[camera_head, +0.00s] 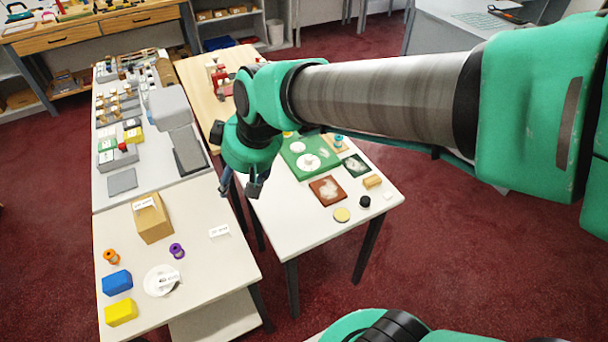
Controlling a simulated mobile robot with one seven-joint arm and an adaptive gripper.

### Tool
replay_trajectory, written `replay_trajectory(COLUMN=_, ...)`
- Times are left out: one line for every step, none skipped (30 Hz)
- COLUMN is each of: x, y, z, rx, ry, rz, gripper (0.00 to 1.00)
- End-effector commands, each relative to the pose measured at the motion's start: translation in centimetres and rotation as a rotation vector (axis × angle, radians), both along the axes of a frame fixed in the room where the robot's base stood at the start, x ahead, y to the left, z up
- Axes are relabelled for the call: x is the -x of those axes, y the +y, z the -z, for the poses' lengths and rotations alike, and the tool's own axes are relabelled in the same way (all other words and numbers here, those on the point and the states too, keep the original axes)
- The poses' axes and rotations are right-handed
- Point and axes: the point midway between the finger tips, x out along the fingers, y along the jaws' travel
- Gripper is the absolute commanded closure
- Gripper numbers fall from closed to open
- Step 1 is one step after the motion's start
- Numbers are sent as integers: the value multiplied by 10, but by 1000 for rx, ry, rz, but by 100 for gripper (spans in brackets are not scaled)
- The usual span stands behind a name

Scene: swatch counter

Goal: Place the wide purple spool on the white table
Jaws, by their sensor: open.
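A small purple spool (177,250) stands on the pale counter (215,270) at the lower left, just right of and below a cardboard box. A white-topped table (290,233) with dark legs stands to the right, across a narrow gap. My gripper (240,190) hangs over the gap area near the left edge of the white table, pointing down. It is open and nothing shows between its fingers. It is up and to the right of the spool, well apart from it. My arm hides part of the white table's far side.
Near the spool are an orange spool (111,257), a cardboard box (152,218), a white dish (161,280), a blue block (116,282) and a yellow block (121,312). The white table holds a green board (309,160) and several small items; its near-left part is clear.

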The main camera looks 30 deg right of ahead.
Motion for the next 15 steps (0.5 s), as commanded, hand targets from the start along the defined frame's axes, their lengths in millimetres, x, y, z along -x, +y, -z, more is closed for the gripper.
replay_trajectory(x=14, y=-14, z=-12, rx=-1, ry=-12, rz=42, gripper=48)
replay_trajectory(x=22, y=-20, z=-17, rx=-1, ry=-15, rz=66, gripper=48)
replay_trajectory(x=33, y=-30, z=-24, rx=0, ry=-21, rz=101, gripper=48)
replay_trajectory(x=42, y=-37, z=-27, rx=0, ry=-23, rz=125, gripper=48)
replay_trajectory(x=51, y=-44, z=-32, rx=0, ry=-28, rz=151, gripper=48)
replay_trajectory(x=62, y=-52, z=-36, rx=1, ry=-32, rz=186, gripper=48)
replay_trajectory(x=71, y=-59, z=-40, rx=1, ry=-36, rz=211, gripper=48)
replay_trajectory(x=79, y=-64, z=-42, rx=1, ry=-40, rz=236, gripper=48)
replay_trajectory(x=89, y=-72, z=-45, rx=1, ry=-45, rz=269, gripper=48)
replay_trajectory(x=97, y=-77, z=-47, rx=2, ry=-48, rz=290, gripper=48)
replay_trajectory(x=103, y=-81, z=-49, rx=2, ry=-52, rz=311, gripper=48)
replay_trajectory(x=112, y=-87, z=-50, rx=2, ry=-55, rz=337, gripper=48)
replay_trajectory(x=117, y=-91, z=-51, rx=3, ry=-58, rz=353, gripper=48)
replay_trajectory(x=122, y=-94, z=-53, rx=2, ry=-62, rz=371, gripper=48)
replay_trajectory(x=128, y=-97, z=-53, rx=2, ry=-63, rz=387, gripper=48)
